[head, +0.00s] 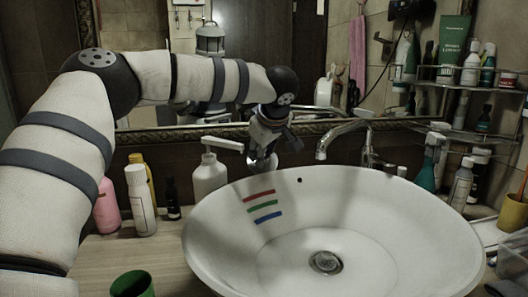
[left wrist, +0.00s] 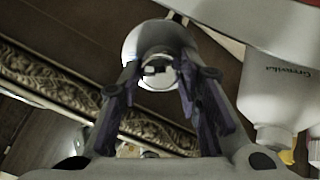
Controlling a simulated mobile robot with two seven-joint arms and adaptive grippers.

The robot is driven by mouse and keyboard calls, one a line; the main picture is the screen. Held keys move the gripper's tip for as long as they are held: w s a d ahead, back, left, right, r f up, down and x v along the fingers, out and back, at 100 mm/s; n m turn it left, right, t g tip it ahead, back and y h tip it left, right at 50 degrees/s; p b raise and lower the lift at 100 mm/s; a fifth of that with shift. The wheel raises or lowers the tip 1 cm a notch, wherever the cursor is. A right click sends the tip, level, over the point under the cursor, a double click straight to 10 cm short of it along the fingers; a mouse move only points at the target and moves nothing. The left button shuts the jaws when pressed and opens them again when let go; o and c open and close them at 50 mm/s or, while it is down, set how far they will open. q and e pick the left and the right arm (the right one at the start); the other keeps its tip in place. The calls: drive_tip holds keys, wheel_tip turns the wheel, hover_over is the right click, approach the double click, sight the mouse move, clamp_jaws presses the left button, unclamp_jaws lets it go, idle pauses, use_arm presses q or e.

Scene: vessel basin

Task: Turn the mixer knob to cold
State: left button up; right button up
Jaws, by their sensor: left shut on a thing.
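My left gripper (head: 264,143) reaches down behind the basin's back left rim, its arm coming in from the left. It is shut on the mixer knob (head: 262,163), a rounded pale metallic piece low at the fingertips and partly hidden by them. In the left wrist view the knob (left wrist: 158,50) is a shiny round shape between the ends of the two dark fingers (left wrist: 158,88). Red, green and blue stripes (head: 263,204) mark the inner wall of the white basin (head: 400,235) in front of the knob. My right gripper is not in view.
A white pump bottle (head: 209,178) stands close left of the gripper, its spout pointing towards it. A chrome spout (head: 342,136) rises to the right. Several bottles (head: 141,200) and a green cup (head: 132,285) stand left. A wire shelf (head: 450,87) with bottles is right.

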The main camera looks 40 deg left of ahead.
use_arm(q)
drive_tip(key=o, duration=1.1)
drive_tip(key=shift+o, duration=0.2)
drive_tip(key=v, duration=1.2)
drive_tip(key=shift+f, duration=0.1)
